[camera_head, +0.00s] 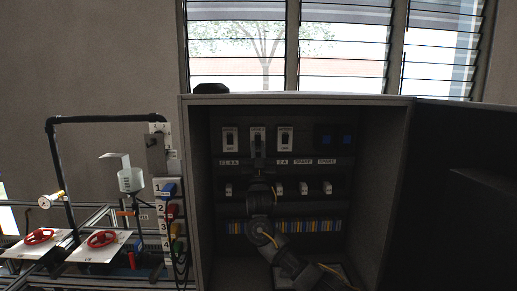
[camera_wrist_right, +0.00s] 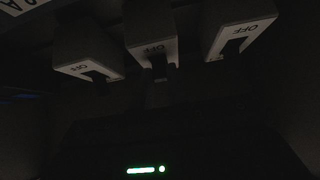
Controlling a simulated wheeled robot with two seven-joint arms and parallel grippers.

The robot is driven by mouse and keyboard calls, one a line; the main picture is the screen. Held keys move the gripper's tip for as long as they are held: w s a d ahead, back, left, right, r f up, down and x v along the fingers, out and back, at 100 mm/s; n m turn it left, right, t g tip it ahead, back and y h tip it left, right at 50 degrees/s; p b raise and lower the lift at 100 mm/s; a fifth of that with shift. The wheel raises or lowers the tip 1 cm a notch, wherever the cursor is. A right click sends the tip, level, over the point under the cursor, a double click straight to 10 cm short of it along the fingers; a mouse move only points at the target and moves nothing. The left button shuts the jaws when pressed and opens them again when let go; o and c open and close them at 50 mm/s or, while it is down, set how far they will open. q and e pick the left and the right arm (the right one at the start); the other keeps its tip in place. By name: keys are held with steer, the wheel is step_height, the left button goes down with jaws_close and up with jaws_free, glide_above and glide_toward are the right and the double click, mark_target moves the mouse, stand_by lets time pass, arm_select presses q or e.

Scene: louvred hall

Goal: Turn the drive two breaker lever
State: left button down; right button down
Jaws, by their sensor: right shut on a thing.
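Three white breakers stand in a row in the upper part of the open grey cabinet: a left one (camera_head: 230,139), a middle one (camera_head: 257,133) and a right one (camera_head: 286,139). My right gripper (camera_head: 258,153) reaches up from below and is shut on the lever of the middle breaker. In the right wrist view the middle breaker (camera_wrist_right: 150,48) is straight ahead, with its dark lever at my fingers. OFF lettering shows on the breakers there. The dark fingers hide part of the lever, and I cannot read which breaker is drive two. My left gripper is out of view.
The cabinet door (camera_head: 460,190) is swung open to the right. Small white switches (camera_head: 304,188) and a colored terminal strip (camera_head: 315,226) sit below the breakers. Left of the cabinet are red handwheels (camera_head: 102,239), black pipe (camera_head: 105,119) and a numbered strip with colored plugs (camera_head: 171,212).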

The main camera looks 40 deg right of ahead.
mark_target(258, 137)
steer(key=shift+s+a+r+g+y+p, duration=0.15)
steer(key=shift+r+g+y+p, duration=0.6)
steer(key=shift+p, duration=0.4)
steer(key=shift+s+r+g+y, duration=0.15)
steer(key=shift+g+y, duration=0.3)
steer(key=shift+g, duration=0.4)
steer(key=r+g+y, duration=0.1)
steer(key=g+y, duration=0.1)
steer(key=shift+r+g+p, duration=0.2)
steer(key=shift+g+p, duration=0.1)
steer(key=shift+w+r+g+y, duration=0.1)
steer(key=shift+r+g+y, duration=0.15)
steer(key=shift+g+y, duration=0.3)
steer(key=shift+w+r+g+y, duration=0.1)
steer(key=shift+r+g+y, duration=0.2)
steer(key=shift+g, duration=0.35)
steer(key=shift+f, duration=0.1)
steer(key=c, duration=1.4)
jaws_free()
steer(key=shift+d, duration=0.2)
steer(key=shift+o, duration=0.2)
